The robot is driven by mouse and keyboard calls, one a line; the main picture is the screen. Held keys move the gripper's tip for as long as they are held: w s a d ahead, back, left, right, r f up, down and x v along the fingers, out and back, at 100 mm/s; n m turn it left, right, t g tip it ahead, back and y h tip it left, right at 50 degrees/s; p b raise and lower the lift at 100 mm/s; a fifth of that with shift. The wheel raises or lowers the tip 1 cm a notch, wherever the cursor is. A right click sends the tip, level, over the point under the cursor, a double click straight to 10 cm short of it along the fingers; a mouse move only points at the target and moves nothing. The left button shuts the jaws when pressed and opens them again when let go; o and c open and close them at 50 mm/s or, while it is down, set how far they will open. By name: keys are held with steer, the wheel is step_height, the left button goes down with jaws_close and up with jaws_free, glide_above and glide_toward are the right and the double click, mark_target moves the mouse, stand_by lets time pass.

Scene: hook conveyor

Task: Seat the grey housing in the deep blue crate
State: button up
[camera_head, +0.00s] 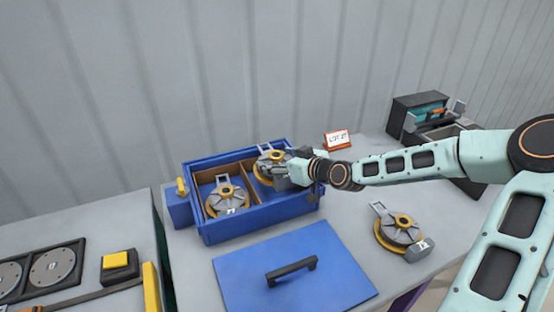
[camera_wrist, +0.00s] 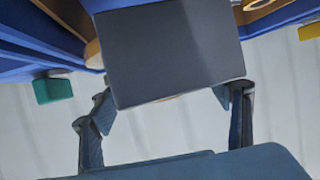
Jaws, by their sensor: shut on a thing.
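The deep blue crate (camera_head: 262,219) stands open on the grey table, with tan inner dividers. A grey housing with a yellow ring (camera_head: 271,157) is at the crate's right compartment. My gripper (camera_head: 298,169) is shut on its grey block, which fills the middle of the wrist view (camera_wrist: 175,55) with a finger at each side. I cannot tell whether this housing touches the compartment floor. A second grey housing (camera_head: 226,199) sits in the left compartment. A third one (camera_head: 401,231) lies on the table to the right of the crate.
A blue lid (camera_head: 245,278) with a black handle lies in front of the crate. A small sign (camera_head: 338,140) and dark bins (camera_head: 418,108) stand behind and to the right. A left table carries round dials (camera_head: 52,267) and a yellow-topped box (camera_head: 117,262).

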steer(key=shift+f+b, duration=2.6)
steer(key=shift+f, duration=0.4)
stand_by(0.4)
steer(key=shift+r, duration=0.2)
steer(key=shift+r+p, duration=2.85)
steer(key=shift+r, duration=0.9)
steer(key=shift+f, duration=0.4)
steer(key=shift+f+b, duration=0.45)
steer(key=shift+b, duration=0.15)
